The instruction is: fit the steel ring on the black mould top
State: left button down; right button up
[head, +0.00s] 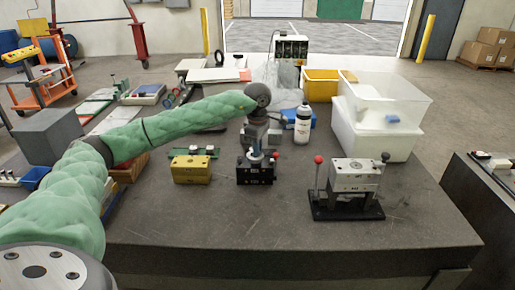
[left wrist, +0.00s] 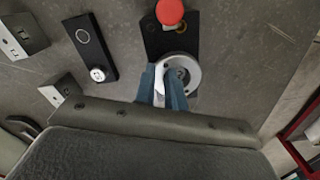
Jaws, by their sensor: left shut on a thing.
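The black mould (head: 256,172) stands on the table in the middle of the head view, with a red knob (head: 276,155) at its top right. My left gripper (head: 257,152) is directly over its top, pointing down. In the left wrist view its blue-grey fingers (left wrist: 165,88) are shut on the pale steel ring (left wrist: 190,72), which lies over a dark body with a red knob (left wrist: 170,12). The fingers cover part of the ring. I cannot tell whether the ring touches the mould top. My right gripper is not in view.
A yellow mould (head: 191,170) stands left of the black one. A steel block on a black stand (head: 345,205) with a red-ball lever is to the right. A white bottle (head: 302,124) and a clear-topped bin (head: 372,140) stand behind. The table's front is clear.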

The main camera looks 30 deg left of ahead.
pick_arm(q)
jog(key=shift+f, duration=0.1)
jog(key=shift+r, duration=0.6)
dwell(0.3)
jog(key=c, duration=1.4)
grip_release()
notch_tip(320, 180, up, 6)
jog(key=shift+r+b, duration=0.15)
jog(key=shift+b, duration=1)
jog(key=shift+r, duration=0.8)
jog(key=shift+f, duration=0.1)
